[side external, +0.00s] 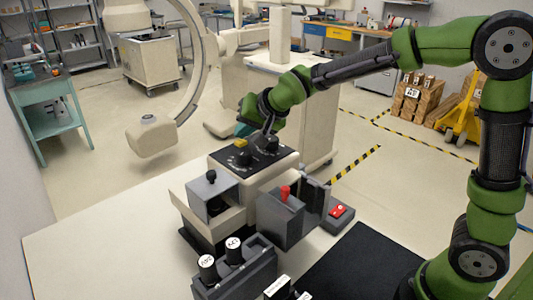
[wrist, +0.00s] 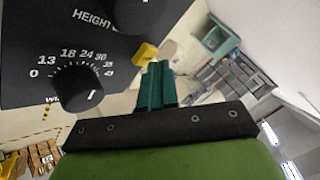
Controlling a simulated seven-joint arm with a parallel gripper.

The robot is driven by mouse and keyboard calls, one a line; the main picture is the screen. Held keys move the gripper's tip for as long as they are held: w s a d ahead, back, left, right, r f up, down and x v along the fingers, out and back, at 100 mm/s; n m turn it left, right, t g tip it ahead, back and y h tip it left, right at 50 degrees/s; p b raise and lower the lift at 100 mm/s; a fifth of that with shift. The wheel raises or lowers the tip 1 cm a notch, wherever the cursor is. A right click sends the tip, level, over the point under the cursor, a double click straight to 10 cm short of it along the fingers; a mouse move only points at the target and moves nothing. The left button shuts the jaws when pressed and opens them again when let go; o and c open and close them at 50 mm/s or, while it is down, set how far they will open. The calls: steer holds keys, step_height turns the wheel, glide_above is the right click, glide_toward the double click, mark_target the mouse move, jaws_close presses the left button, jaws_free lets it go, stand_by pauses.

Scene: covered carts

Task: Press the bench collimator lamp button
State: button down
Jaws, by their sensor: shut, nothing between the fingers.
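The bench collimator (side external: 290,160) is a pale box with a black top panel. A yellow lamp button (side external: 240,143) stands at the panel's far edge, behind two black dials. In the wrist view the yellow button (wrist: 145,52) shows beside the panel's edge, just ahead and slightly left of my fingertips. My gripper (side external: 242,130) has teal fingers and hangs over the far side of the panel, close to the button. In the wrist view my gripper (wrist: 158,68) is shut and empty. I cannot tell whether the fingertips touch the button.
Nearby are a grey box with a red lever (side external: 285,191), a red button box (side external: 339,213), a black-knobbed box (side external: 211,190) and white-capped knobs (side external: 234,244). The left tabletop is clear.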

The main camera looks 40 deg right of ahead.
steer(key=shift+f, duration=0.35)
stand_by(0.4)
steer(key=shift+r, duration=0.8)
steer(key=shift+r, duration=0.1)
steer(key=shift+r, duration=2.45)
step_height(320, 180, up, 7)
glide_above(244, 142)
steer(key=w+r, duration=0.3)
steer(key=w, duration=0.6)
steer(key=shift+d, duration=0.45)
